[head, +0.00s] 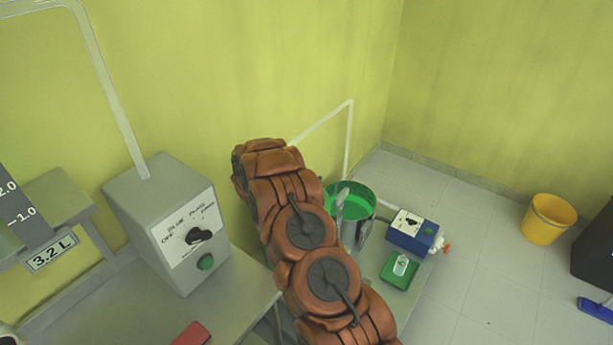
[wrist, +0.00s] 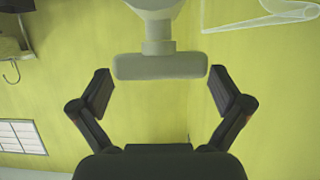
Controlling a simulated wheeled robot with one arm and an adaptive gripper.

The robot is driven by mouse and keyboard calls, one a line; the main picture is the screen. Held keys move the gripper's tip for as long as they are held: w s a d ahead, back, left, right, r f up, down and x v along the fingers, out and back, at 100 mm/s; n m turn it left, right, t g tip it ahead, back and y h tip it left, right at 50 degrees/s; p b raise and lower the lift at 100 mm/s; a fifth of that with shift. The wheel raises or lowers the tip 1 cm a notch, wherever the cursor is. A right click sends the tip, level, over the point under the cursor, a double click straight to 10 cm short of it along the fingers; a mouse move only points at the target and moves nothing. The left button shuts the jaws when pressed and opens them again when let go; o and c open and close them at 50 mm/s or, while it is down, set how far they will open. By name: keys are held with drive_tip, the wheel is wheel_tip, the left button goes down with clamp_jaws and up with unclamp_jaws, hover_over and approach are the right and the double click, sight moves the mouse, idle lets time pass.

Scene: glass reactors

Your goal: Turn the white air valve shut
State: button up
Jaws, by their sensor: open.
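The white air valve shows in the wrist view as a pale T-shaped handle (wrist: 160,66) with a short stem, its bar lying level across the picture. My gripper (wrist: 161,88) is open, with one black finger to the left of the bar and one to the right. There is a visible gap between each fingertip and the bar's ends, and I see no contact. How far the handle is in depth is hard to tell. In the head view my orange arm hides the gripper, and I cannot make out the valve there.
Right of the arm are a green vessel (head: 362,200), a blue box (head: 412,236) and a green tray (head: 390,270). A yellow bucket (head: 546,222) stands on open floor.

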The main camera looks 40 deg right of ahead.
wheel_tip(320, 180, up, 10)
drive_tip(key=shift+f, duration=0.25)
idle(0.7)
